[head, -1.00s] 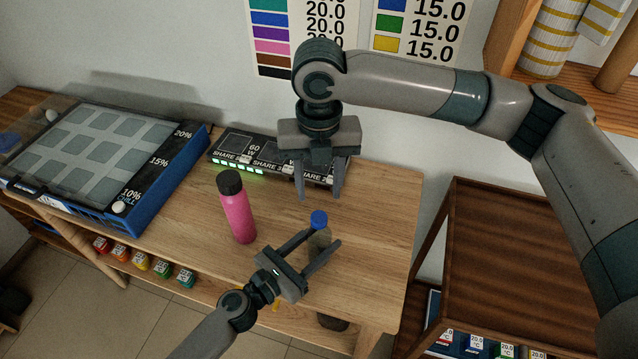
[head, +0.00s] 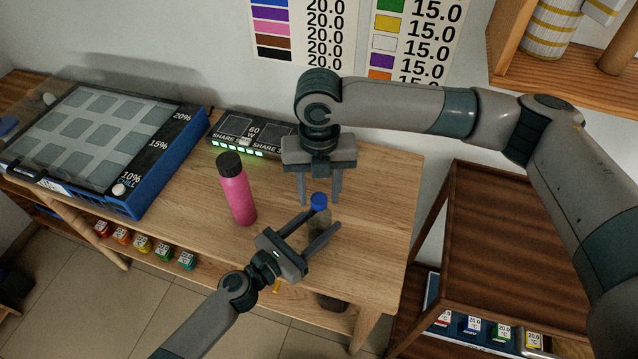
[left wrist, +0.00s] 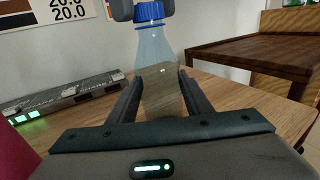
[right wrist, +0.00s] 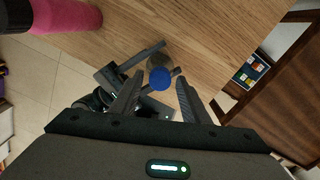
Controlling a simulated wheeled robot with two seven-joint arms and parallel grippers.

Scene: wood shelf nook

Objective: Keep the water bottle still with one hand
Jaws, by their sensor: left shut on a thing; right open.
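The water bottle is clear with a blue cap (head: 319,201) and stands upright near the table's front right. Its see-through body (left wrist: 158,75) shows in the left wrist view. My left gripper (head: 318,226) is shut on the bottle's body from the front, one finger on each side. The bottle's lower body is partly hidden by my left gripper in the head view.
A pink bottle with a black cap (head: 237,190) stands left of the water bottle. A dark panel box with green lights (head: 240,135) lies at the table's back. A blue-edged tray (head: 150,190) is at left. Bare wood (head: 380,200) lies to the right.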

